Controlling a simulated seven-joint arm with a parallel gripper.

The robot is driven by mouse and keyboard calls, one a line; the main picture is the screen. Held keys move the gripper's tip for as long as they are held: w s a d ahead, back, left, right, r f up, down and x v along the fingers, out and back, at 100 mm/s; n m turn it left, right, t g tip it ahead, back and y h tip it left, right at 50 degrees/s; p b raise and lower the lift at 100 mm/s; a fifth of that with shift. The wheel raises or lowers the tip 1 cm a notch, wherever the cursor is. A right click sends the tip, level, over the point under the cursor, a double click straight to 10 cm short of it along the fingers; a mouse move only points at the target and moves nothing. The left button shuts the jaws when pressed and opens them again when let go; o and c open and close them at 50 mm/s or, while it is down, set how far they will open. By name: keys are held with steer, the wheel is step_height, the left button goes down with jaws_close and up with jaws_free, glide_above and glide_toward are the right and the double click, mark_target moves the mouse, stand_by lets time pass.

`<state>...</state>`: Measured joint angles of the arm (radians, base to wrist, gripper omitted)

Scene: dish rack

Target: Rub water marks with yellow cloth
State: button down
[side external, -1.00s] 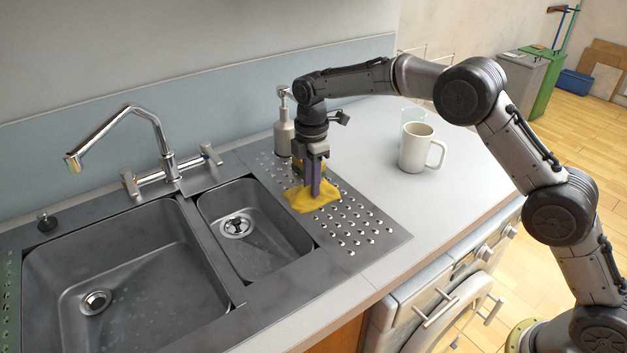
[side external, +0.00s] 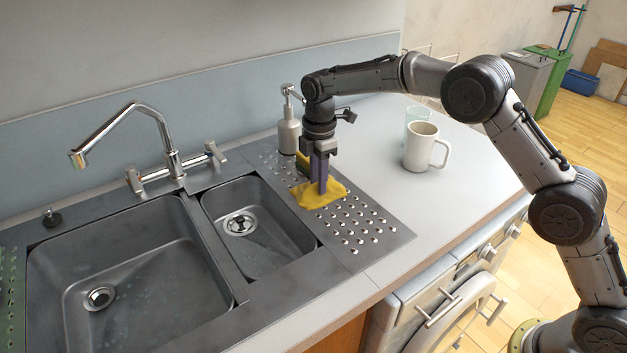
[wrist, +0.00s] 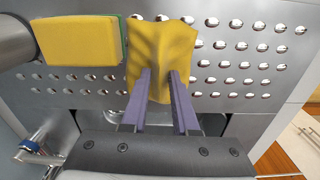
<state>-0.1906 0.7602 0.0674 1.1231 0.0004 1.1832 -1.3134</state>
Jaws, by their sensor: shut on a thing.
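The yellow cloth (side external: 320,195) lies crumpled on the drainboard (side external: 385,236), a dark metal surface with rows of raised shiny bumps. My gripper (side external: 321,188) points down and is shut on the cloth, pressing it at the drainboard. In the wrist view the two purple fingers (wrist: 161,74) reach onto the near part of the cloth (wrist: 163,45), with folds between them. Whitish specks that look like water marks (side external: 150,292) show in the large basin. Whether any marks lie under the cloth cannot be seen.
A yellow and green sponge (wrist: 80,40) lies left of the cloth in the wrist view. A soap dispenser (side external: 289,133) stands behind. A white mug (side external: 421,147) and a glass (side external: 417,115) stand right on the counter. The small basin (side external: 255,228) and tap (side external: 150,140) are left.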

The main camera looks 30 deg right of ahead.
steer(key=shift+s+a+f, duration=0.1)
steer(key=shift+a+f, duration=0.1)
steer(key=shift+a, duration=1.2)
steer(key=shift+d+r, duration=0.15)
steer(key=shift+d, duration=0.6)
steer(key=shift+d+r, duration=0.15)
steer(key=shift+d, duration=0.55)
steer(key=shift+r, duration=0.1)
steer(key=shift+r, duration=3.5)
